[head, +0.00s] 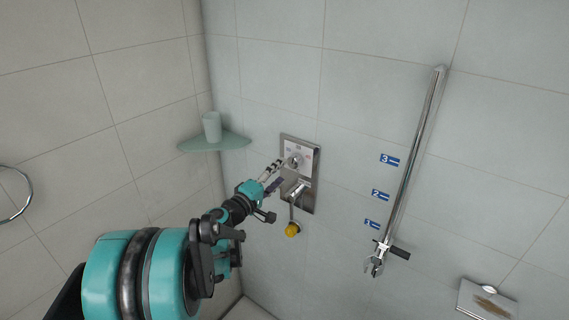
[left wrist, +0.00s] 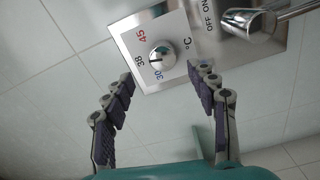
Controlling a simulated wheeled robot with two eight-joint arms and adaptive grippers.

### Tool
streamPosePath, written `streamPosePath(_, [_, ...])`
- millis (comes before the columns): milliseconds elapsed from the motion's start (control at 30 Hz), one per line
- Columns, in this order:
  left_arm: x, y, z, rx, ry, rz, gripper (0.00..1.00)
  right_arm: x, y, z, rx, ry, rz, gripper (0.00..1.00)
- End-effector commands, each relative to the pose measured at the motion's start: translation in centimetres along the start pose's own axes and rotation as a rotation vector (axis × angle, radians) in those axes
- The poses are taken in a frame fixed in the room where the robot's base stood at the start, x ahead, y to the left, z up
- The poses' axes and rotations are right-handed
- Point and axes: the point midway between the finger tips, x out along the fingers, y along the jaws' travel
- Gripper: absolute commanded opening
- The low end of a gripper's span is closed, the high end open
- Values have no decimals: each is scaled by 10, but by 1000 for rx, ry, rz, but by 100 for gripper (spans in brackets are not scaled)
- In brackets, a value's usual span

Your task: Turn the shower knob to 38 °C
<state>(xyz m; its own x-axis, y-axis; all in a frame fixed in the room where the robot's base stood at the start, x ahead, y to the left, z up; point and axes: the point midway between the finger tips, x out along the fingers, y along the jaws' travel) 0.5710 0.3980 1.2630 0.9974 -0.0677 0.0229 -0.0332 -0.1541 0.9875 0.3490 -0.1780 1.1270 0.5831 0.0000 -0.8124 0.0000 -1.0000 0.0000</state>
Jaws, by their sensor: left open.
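The shower knob (left wrist: 161,57) is a round silver dial on a metal wall panel (head: 308,200). In the left wrist view a white scale plate (left wrist: 136,40) around the knob carries 30, 38 and 45 and a °C mark. The knob's exact setting is too small to read. My left gripper (head: 275,174) is at the lower left of the knob in the head view. In the left wrist view my left gripper (left wrist: 162,80) is open, its fingers apart on either side just short of the knob, holding nothing. My right gripper is not in view.
An ON/OFF lever (left wrist: 262,20) juts out beside the knob. A yellow ball-shaped piece (head: 292,230) hangs below the panel. A corner shelf (head: 225,143) with a cup (head: 211,126) is left of it, and a shower rail (head: 415,155) stands to the right.

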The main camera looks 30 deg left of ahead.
Motion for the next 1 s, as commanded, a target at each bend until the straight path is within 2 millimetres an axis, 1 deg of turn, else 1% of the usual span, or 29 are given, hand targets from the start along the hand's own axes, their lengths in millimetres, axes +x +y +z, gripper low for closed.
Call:
streamPosePath(33, [-12, 0, 0, 0, 4, 0, 58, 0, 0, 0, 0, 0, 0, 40])
streamPosePath(100, [-26, 0, 0, 0, 3, 0, 58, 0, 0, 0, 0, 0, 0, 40])
streamPosePath(200, [-41, 1, 0, 0, 2, 1, 58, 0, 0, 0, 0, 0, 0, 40])
streamPosePath(300, [-51, 1, 1, 0, 1, 1, 58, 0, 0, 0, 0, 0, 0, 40])
streamPosePath(400, [-56, 2, 1, 0, 0, 1, 58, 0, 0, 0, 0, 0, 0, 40])
streamPosePath(667, [-56, 2, 2, 0, -1, 1, 58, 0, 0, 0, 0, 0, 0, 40])
streamPosePath(767, [-55, 1, 2, 25, -1, 1, 58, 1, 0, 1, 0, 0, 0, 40])
streamPosePath(867, [-50, -1, 2, 152, -2, -2, 58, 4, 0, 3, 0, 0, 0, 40])
streamPosePath(967, [-40, -2, 2, 380, -3, -7, 58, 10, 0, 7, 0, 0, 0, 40])
streamPosePath(1000, [-36, -3, 2, 485, -4, -8, 58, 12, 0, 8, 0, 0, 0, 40])
